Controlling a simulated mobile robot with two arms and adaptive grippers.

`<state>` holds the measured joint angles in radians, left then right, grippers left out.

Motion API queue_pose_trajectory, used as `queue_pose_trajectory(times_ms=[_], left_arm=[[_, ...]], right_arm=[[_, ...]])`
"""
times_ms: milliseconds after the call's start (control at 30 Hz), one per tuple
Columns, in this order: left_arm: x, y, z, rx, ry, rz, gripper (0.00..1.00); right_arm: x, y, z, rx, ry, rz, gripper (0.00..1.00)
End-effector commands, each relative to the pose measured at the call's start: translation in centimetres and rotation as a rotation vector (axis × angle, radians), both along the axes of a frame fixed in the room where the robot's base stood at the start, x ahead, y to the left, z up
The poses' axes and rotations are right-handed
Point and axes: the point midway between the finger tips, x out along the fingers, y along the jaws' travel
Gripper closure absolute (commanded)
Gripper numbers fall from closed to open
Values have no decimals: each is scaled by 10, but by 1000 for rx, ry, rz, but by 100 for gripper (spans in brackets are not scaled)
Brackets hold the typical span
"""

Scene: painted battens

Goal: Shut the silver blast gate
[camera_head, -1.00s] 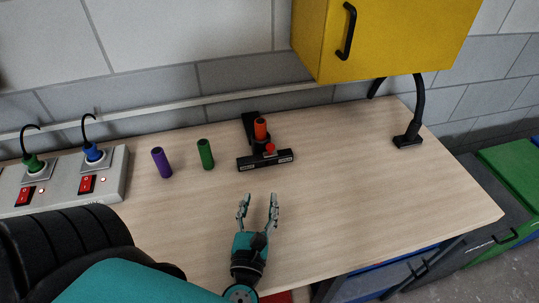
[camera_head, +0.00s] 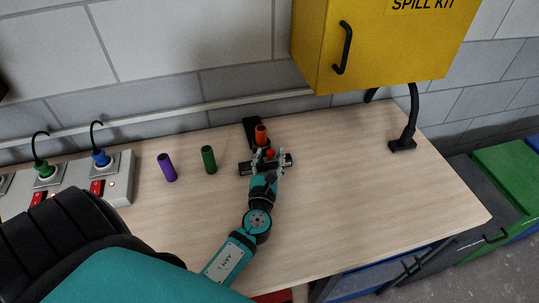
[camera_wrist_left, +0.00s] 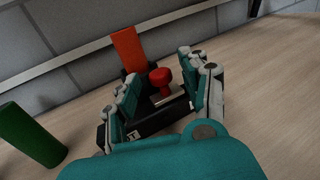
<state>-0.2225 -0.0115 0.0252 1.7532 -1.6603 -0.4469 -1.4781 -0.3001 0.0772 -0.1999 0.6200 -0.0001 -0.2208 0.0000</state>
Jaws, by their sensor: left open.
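The blast gate is a black fixture (camera_head: 245,168) on the bench with an orange tube (camera_head: 260,135) standing up from it. A red knob (camera_wrist_left: 160,76) sits on its silver slide plate (camera_wrist_left: 174,95), which shows in the left wrist view. My left gripper (camera_head: 268,161) is open at the fixture. Its fingers stand on either side of the red knob, which also shows in the head view (camera_head: 269,153), and look apart from it. How far the slide is out is partly hidden by the fingers. My right gripper is not in view.
A purple cylinder (camera_head: 167,168) and a green cylinder (camera_head: 209,160) stand left of the fixture. A socket panel (camera_head: 121,178) with plugs is further left. A yellow cabinet (camera_head: 385,50) hangs above at the right.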

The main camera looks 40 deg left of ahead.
Motion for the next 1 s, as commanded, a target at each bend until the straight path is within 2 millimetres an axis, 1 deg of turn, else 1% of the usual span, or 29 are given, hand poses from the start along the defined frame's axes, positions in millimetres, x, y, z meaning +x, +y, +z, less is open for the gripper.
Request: queue_pose_trajectory(times_ms=[267,600,633,900,1000], left_arm=[[1,1,0,0,0,0,54],[1,1,0,0,0,-1,99],[1,0,0,0,0,-1,100],[1,1,0,0,0,-1,100],[-5,6,-1,2,2,0,100]], right_arm=[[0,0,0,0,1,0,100],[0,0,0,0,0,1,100],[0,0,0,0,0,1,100],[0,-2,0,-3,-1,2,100],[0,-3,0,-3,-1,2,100]])
